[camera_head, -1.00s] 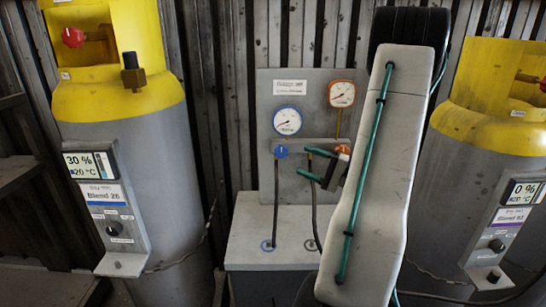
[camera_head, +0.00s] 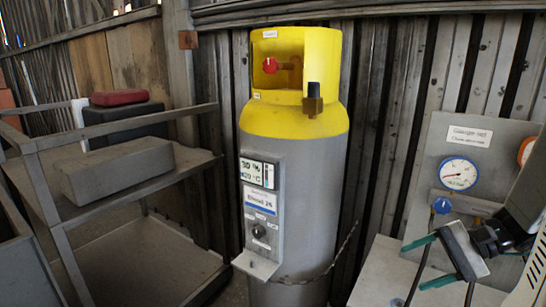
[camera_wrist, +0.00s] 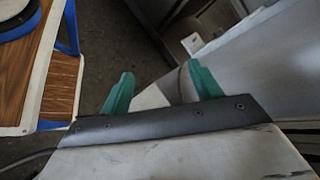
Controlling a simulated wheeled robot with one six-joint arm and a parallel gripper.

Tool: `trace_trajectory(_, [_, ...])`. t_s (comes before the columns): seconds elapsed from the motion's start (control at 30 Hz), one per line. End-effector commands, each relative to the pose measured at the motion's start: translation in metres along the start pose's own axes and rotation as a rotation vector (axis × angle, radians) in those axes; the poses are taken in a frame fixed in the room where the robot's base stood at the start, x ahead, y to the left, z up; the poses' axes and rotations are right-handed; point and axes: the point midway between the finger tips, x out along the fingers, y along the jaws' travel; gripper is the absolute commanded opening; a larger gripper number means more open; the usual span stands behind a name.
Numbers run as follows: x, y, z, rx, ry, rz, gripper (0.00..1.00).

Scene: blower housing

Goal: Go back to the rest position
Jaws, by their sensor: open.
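My gripper (camera_head: 428,262) is at the right of the head view, its two green fingers pointing left and spread apart. It is in front of the gauge panel (camera_head: 492,143), lower than the blue knob (camera_head: 441,205). The wrist view also shows my gripper (camera_wrist: 160,70) open, with nothing held between the fingers. The white-faced gauge with a blue rim (camera_head: 458,174) is in full view.
A grey cylinder with a yellow top (camera_head: 292,122) stands mid-picture, its display (camera_head: 258,172) reading 30 %. A metal shelf cart (camera_head: 110,195) stands at left with a grey box (camera_head: 118,170) on it. The wrist view shows a wooden surface with blue legs (camera_wrist: 45,90).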

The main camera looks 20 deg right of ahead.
Motion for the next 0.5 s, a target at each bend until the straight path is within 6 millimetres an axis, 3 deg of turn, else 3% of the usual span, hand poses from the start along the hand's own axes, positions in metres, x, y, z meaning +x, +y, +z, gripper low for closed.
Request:
trace_trajectory(0.03, [0.012, -0.002, 0.02, -0.034, -0.006, 0.127, 0.63])
trace_trajectory(0.2, [0.034, 0.005, 0.07, -0.159, 0.036, 0.509, 0.63])
trace_trajectory(0.5, [0.041, 0.001, 0.134, -0.583, 0.228, 0.958, 0.63])
